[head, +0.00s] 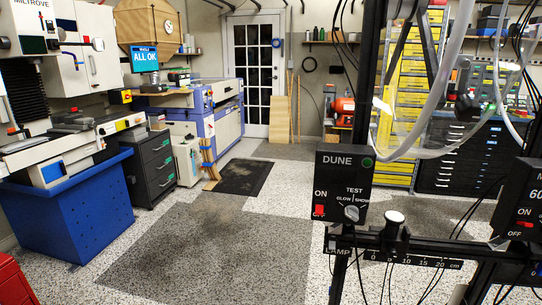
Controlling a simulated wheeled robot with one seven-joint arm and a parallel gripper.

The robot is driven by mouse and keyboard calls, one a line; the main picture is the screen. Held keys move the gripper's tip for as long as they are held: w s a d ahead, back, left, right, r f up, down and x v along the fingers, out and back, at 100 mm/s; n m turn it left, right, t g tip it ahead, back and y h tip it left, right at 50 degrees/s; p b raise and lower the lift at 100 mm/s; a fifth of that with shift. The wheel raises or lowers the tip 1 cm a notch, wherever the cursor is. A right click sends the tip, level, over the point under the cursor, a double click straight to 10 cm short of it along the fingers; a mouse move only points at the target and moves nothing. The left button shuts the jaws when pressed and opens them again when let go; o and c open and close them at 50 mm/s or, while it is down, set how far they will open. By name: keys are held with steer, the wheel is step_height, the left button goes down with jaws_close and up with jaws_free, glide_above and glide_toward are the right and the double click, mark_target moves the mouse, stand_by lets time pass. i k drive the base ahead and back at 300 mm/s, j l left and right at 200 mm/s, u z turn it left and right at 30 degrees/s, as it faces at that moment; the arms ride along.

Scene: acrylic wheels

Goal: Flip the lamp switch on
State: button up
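A black control box (345,178) marked DUNE is fixed to a dark upright post on the right side of the head view. A small red switch (320,210) sits at its lower left under the word ON; I cannot tell its position. A silver knob (351,213) under the word TEST is beside it. A dark green round indicator (367,162) is at the upper right of the box. A lamp label (340,249) is on the rail just below the box. The lamp itself cannot be made out. My gripper is not in view.
A second black box (527,210) with a red switch and OFF marking is cut by the right edge. A scaled rail (400,250), clear tubes (435,148) and hanging cables crowd the right foreground. Blue-based machine (70,215) stands left. Open floor (205,255) lies between.

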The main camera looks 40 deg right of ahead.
mark_target(332, 245)
steer(key=k+j, duration=0.65)
steer(key=k+j+z, duration=0.1)
steer(key=z, duration=2.55)
steer(key=u, duration=1.8)
steer(key=i+l+u, duration=0.1)
steer(key=i, duration=0.4)
steer(key=i+l+u, duration=0.1)
steer(key=i+l, duration=0.25)
steer(key=i+l+u, duration=0.1)
steer(key=i+l, duration=0.2)
steer(key=i, duration=0.25)
